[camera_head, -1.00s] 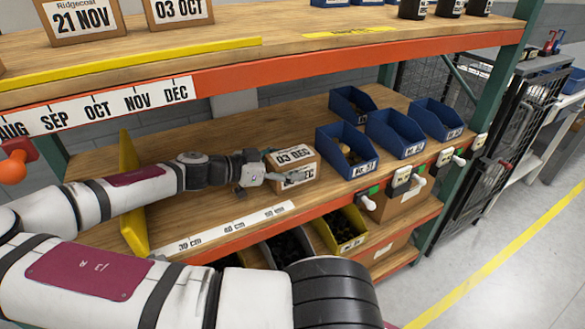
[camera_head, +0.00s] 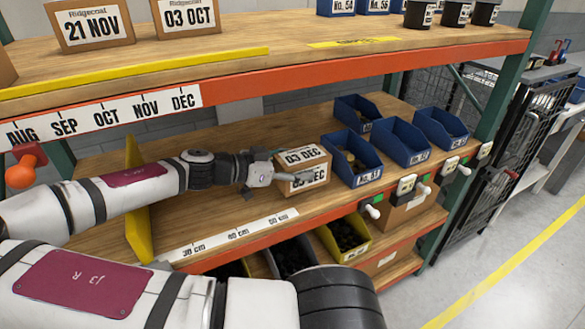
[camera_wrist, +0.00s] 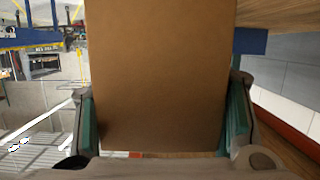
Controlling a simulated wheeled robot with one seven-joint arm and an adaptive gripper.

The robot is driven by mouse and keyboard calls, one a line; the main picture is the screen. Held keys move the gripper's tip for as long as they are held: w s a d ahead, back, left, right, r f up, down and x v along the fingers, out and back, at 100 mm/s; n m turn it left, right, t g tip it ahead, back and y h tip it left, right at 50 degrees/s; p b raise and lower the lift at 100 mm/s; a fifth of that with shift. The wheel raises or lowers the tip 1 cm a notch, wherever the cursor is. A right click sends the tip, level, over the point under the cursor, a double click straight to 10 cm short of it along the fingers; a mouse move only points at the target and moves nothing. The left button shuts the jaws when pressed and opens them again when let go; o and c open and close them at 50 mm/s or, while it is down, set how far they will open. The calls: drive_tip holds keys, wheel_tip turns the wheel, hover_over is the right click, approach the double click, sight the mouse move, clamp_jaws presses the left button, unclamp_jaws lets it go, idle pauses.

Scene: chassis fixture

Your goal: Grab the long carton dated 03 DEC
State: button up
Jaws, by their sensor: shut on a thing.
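The carton marked 03 DEC (camera_head: 312,180) is a brown box with white date labels on its top and front. It is on or just above the middle wooden shelf, left of the blue bins; I cannot tell whether it touches the shelf. My gripper (camera_head: 283,176) is shut on it from the left, with a finger across the front label. In the wrist view the brown carton (camera_wrist: 160,75) fills the middle between the teal pads of my gripper (camera_wrist: 165,125). Its far end is hidden there.
Several blue bins (camera_head: 352,160) stand close to the right of the carton. A yellow upright divider (camera_head: 137,205) stands to the left, by my arm. The upper shelf edge (camera_head: 330,75) runs above, with cartons dated 21 NOV (camera_head: 92,28) and 03 OCT (camera_head: 188,16) on top.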

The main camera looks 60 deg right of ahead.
drive_tip(key=s+a+r+p, duration=0.1)
drive_tip(key=s+a+p, duration=0.5)
drive_tip(key=s, duration=0.6)
drive_tip(key=shift+s+r+p, duration=0.15)
drive_tip(key=shift+r+p, duration=0.05)
drive_tip(key=shift+p, duration=0.15)
